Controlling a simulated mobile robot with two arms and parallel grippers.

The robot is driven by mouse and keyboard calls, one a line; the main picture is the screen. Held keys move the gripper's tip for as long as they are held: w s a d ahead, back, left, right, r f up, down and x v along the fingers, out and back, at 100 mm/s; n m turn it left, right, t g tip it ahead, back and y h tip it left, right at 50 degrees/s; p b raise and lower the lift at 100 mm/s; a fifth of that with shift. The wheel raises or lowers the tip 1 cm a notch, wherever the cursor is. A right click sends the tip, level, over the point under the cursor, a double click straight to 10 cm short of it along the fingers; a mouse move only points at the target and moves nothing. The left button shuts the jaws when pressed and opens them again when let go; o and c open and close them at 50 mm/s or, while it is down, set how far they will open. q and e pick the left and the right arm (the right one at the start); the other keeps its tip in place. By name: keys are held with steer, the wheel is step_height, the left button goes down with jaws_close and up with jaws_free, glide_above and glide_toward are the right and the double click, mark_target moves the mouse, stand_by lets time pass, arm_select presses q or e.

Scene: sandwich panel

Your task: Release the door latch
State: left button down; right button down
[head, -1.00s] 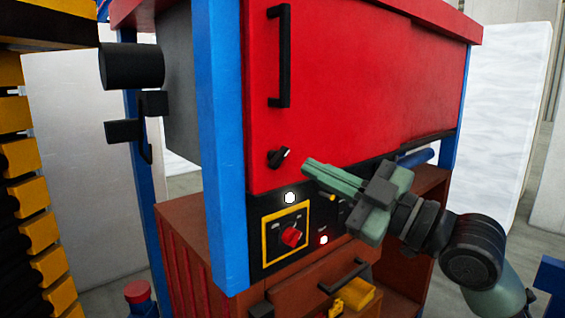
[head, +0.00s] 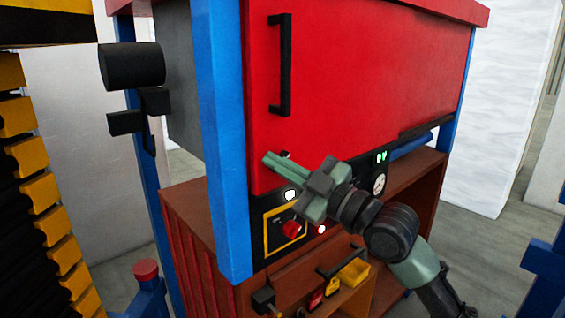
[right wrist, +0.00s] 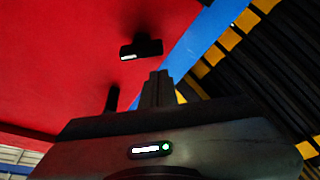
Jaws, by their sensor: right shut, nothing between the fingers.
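The red door (head: 370,75) of the panel is closed, with a long black handle (head: 285,65) on its left part. The small black door latch (right wrist: 141,49) shows in the right wrist view on the red surface, with a white mark at its end. In the head view my right gripper largely hides the latch. My right gripper (head: 268,159) is shut and empty, its green fingers in front of the door's lower left. Its fingertips also show in the right wrist view (right wrist: 160,75), apart from the latch in the picture. I cannot tell the gap in depth. My left gripper is not in view.
A blue post (head: 220,140) stands just left of the door. Below are a red knob on a yellow-framed plate (head: 267,239), lit lamps and a gauge (head: 379,183). A drawer handle (head: 341,261) juts out lower down. Black-and-yellow stripes (head: 30,160) stand far left.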

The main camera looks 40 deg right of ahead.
steer(key=shift+d+f, duration=0.6)
steer(key=shift+f, duration=0.05)
